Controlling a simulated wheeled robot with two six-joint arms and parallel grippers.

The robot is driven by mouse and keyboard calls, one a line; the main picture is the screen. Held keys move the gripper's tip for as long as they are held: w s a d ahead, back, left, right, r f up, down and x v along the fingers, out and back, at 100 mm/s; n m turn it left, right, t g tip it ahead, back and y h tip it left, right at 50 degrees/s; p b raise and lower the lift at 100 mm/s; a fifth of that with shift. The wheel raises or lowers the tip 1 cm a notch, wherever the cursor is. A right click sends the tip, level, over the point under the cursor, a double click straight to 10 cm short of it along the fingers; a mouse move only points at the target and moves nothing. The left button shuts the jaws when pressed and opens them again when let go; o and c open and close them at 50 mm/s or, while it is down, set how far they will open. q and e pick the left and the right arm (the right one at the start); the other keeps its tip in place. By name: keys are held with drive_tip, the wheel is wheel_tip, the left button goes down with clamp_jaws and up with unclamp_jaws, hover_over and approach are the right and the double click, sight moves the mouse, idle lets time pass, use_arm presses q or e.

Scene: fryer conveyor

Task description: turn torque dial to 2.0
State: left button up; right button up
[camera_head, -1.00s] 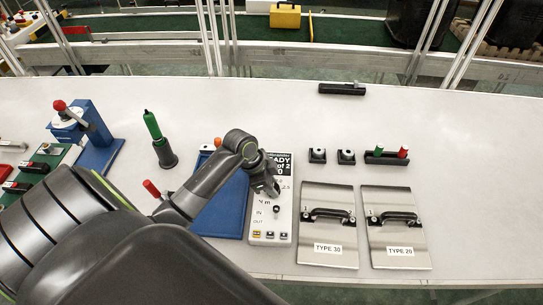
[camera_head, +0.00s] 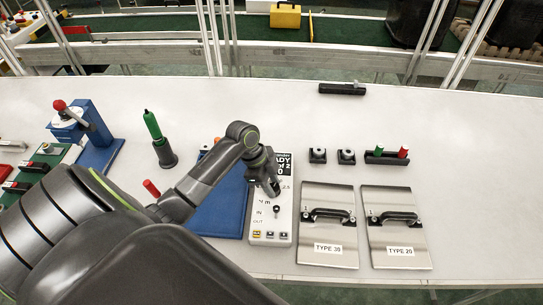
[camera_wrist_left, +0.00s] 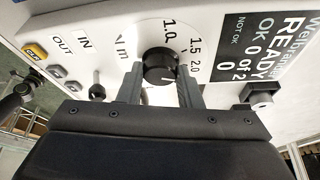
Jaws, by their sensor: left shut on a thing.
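The torque dial (camera_wrist_left: 160,64) is a black round knob on the white tester panel (camera_wrist_left: 115,38), with the marks 1.0, 1.5 and 2.0 printed around it. My left gripper (camera_wrist_left: 161,88) has one finger on each side of the dial and is shut on it. A short white line shows on the knob, but I cannot tell which value it indicates. In the head view my left gripper (camera_head: 268,188) is over the upper part of the tester (camera_head: 264,223) and hides the dial. The display (camera_wrist_left: 268,45) reads READY, OK 0 of 2. My right gripper is not in view.
A toggle lever (camera_wrist_left: 97,88) and several buttons are on the panel beside the dial. Two metal plates, TYPE 30 (camera_head: 328,258) and TYPE 20 (camera_head: 402,260), lie right of the tester. A blue mat (camera_head: 222,215) lies left of it. The table's right side is clear.

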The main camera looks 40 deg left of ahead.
use_arm(q)
drive_tip(key=o, duration=1)
drive_tip(key=shift+r, duration=0.15)
drive_tip(key=b+v, duration=0.2)
drive_tip(key=v, duration=1.5)
drive_tip(key=shift+r, duration=0.15)
drive_tip(key=shift+s+d, duration=0.1)
